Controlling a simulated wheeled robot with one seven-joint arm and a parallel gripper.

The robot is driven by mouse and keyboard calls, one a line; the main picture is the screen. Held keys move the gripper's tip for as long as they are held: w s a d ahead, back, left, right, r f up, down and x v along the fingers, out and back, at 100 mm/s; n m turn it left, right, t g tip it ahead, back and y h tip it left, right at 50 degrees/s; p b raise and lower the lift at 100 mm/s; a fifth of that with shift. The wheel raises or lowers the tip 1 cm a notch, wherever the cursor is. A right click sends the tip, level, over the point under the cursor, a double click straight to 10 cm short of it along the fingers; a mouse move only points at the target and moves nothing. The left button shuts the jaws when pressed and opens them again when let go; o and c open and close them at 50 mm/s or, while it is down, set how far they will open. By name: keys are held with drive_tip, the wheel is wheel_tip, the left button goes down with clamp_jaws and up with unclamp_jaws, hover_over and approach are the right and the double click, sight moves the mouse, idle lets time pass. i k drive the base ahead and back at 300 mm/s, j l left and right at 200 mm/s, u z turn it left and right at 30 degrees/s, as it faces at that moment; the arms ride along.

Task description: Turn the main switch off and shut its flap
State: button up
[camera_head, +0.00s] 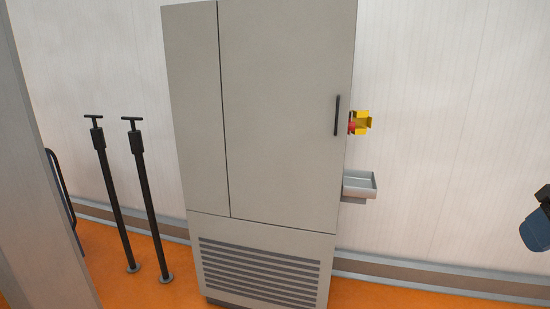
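A small yellow switch box (361,118) sticks out from the right side of a tall grey cabinet (283,90), at about the height of the door handle. A yellow flap (364,124) on it appears to stand open. A red switch knob (352,127) shows at its left, partly hidden; its setting is too small to tell.
A grey open tray (359,187) juts from the cabinet's side below the switch. A black handle (337,115) is on the cabinet door. Two black T-topped posts (148,195) stand left. The wall and floor right of the cabinet look clear.

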sight(352, 125)
drive_tip(key=l+u, duration=0.35)
drive_tip(key=l, duration=0.8)
drive_tip(key=k+l+u, duration=0.1)
drive_tip(key=l+u, duration=0.2)
drive_tip(key=l, duration=0.85)
drive_tip(key=i+l+u, duration=0.2)
drive_tip(key=i+l, duration=0.5)
drive_tip(key=i, duration=0.1)
